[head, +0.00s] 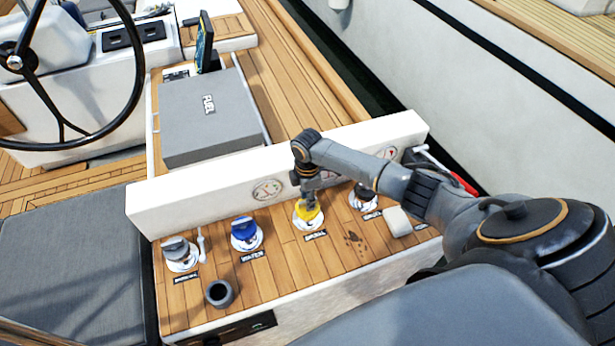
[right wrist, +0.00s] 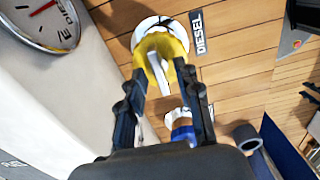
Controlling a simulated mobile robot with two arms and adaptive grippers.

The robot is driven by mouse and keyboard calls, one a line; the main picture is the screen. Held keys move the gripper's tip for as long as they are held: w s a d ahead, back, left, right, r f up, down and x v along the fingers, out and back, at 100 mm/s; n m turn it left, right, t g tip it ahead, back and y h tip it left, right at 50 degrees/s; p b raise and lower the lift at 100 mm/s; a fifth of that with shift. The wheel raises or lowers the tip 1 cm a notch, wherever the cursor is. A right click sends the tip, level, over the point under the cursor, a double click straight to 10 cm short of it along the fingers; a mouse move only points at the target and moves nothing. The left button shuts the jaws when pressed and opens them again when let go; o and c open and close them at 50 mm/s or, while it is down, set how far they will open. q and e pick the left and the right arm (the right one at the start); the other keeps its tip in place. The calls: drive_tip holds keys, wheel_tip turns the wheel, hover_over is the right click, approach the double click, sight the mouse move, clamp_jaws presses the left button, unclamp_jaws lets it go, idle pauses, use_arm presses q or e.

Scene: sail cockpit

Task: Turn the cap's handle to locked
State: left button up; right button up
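The yellow cap (head: 308,214) sits on a white round plate in the wooden deck, behind a label that reads DIESEL in the right wrist view. That view shows the yellow cap (right wrist: 160,45) with a pale grey bar-shaped handle (right wrist: 158,74) across it. My right gripper (head: 309,198) points down over this cap. Its two fingers (right wrist: 164,78) stand apart on either side of the handle, with gaps visible, so it is open. I cannot tell whether a fingertip touches the cap's yellow edge. Lock marks are not readable. My left gripper is not in view.
A blue cap (head: 244,232), a grey cap (head: 177,249) and a dark cap (head: 363,195) stand in the same row. A dark cup (head: 219,293) stands in front. A white ledge with gauges (head: 268,189) rises close behind. A white block (head: 397,221) lies right.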

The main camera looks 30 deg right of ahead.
wheel_tip(320, 180, up, 12)
drive_tip(key=shift+f, duration=0.2)
idle(0.5)
